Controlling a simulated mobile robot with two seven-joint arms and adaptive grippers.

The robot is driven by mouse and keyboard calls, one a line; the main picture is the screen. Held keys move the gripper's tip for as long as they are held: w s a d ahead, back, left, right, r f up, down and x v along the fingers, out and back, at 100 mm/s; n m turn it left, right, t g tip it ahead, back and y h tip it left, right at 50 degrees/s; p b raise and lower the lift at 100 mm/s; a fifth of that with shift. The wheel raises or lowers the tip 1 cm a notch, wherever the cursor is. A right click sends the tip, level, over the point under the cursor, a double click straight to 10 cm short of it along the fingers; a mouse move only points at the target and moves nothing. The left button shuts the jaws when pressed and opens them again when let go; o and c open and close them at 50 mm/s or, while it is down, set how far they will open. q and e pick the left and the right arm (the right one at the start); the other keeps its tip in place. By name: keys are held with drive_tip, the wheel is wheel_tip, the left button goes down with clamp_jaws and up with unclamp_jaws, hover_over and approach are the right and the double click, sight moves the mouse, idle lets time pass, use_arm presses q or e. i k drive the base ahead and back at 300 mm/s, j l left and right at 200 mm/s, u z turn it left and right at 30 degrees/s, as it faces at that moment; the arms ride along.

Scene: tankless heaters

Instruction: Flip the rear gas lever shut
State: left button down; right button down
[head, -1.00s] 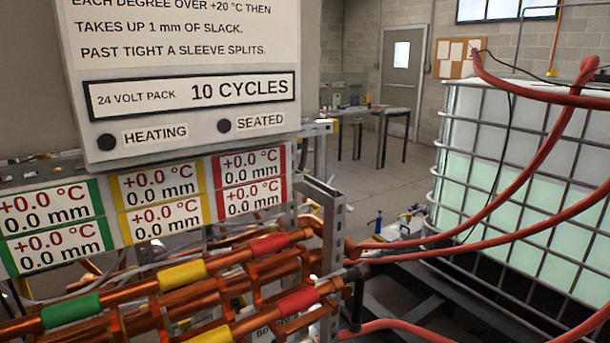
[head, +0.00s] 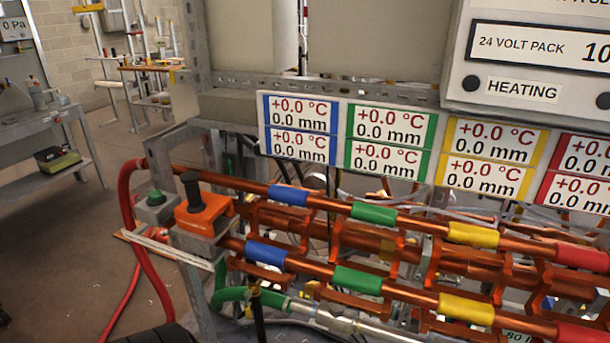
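I cannot pick out the rear gas lever for certain in the head view. An upright black handle (head: 190,184) stands on an orange block (head: 205,214) at the left end of the copper pipes. A thin dark upright piece (head: 258,314) crosses a green hose (head: 234,295) low in the picture; I cannot tell whether it is a lever. Neither of my grippers is in view.
Copper pipes with coloured sleeves (head: 373,214) run across the metal frame. Readout panels (head: 389,142) hang above them. A red hose (head: 126,212) drops at the left end. A grey workbench (head: 45,120) stands at far left, with open floor before it.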

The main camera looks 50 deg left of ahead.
sight(247, 295)
drive_tip(key=u, duration=1.45)
